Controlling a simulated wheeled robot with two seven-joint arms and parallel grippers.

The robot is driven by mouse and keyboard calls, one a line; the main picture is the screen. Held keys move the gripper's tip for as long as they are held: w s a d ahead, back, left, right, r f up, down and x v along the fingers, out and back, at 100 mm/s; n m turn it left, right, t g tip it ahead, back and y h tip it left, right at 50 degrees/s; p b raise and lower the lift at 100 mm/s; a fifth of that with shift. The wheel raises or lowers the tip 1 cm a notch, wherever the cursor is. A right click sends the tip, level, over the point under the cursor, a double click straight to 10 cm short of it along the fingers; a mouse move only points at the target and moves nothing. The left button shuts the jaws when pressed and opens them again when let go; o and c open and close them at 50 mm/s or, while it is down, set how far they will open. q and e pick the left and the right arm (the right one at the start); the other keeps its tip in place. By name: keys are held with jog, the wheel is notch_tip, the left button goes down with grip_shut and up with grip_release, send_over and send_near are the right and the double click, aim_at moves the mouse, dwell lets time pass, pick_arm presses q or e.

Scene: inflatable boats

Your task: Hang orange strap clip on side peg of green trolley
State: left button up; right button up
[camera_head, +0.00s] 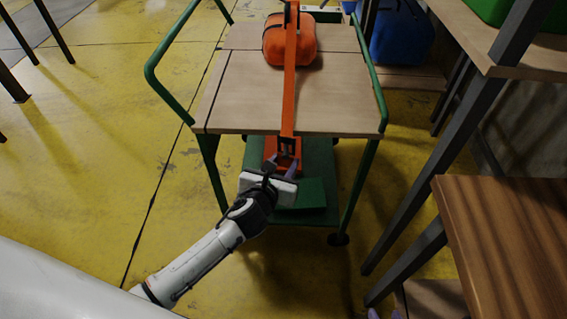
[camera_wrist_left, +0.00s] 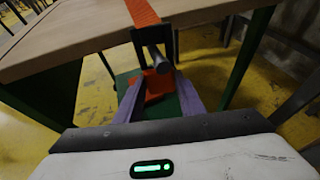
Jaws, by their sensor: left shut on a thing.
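The green trolley (camera_head: 372,88) has a wooden top. An orange strap (camera_head: 290,90) runs from an orange bag (camera_head: 290,42) over the top and past the near edge. Its black clip (camera_head: 287,145) hangs at the strap's end; it also shows in the left wrist view (camera_wrist_left: 140,48). My left gripper (camera_head: 281,167) is shut on the strap clip just off the trolley's near edge. A grey round bar (camera_wrist_left: 161,62) shows at the clip; I cannot tell whether it is the peg. My right gripper (camera_head: 385,314) shows only its fingertips at the bottom edge, apart and empty.
An orange object (camera_head: 270,150) and a green block (camera_head: 309,193) are on the trolley's lower shelf. A wooden table (camera_head: 505,235) stands at the right, with dark metal legs beside the trolley. A blue bag (camera_head: 402,35) lies behind.

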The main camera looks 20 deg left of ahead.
jog(key=shift+w, duration=0.2)
pick_arm(q)
jog(key=o, duration=1.2)
jog(key=p+v, duration=0.2)
jog(key=v, duration=0.7)
jog(key=shift+s+d+f+n+g+h+p, duration=0.25)
jog(key=shift+s+f+n+g+h+p, duration=0.7)
jog(key=shift+s+n, duration=3.5)
jog(key=shift+s+d+f+n+g+p, duration=0.5)
jog(key=shift+s+f+n, duration=1.35)
jog(key=shift+n, duration=4.9)
jog(key=shift+s+f+n+g+h+p, duration=0.45)
jog(key=shift+s+f+n+g, duration=0.6)
jog(key=shift+s+n, duration=3.45)
pick_arm(e)
jog(key=shift+s+d+r, duration=0.15)
jog(key=shift+r, duration=0.85)
jog(key=shift+s+d+r, duration=0.1)
jog(key=shift+s+r, duration=0.05)
jog(key=shift+r, duration=0.8)
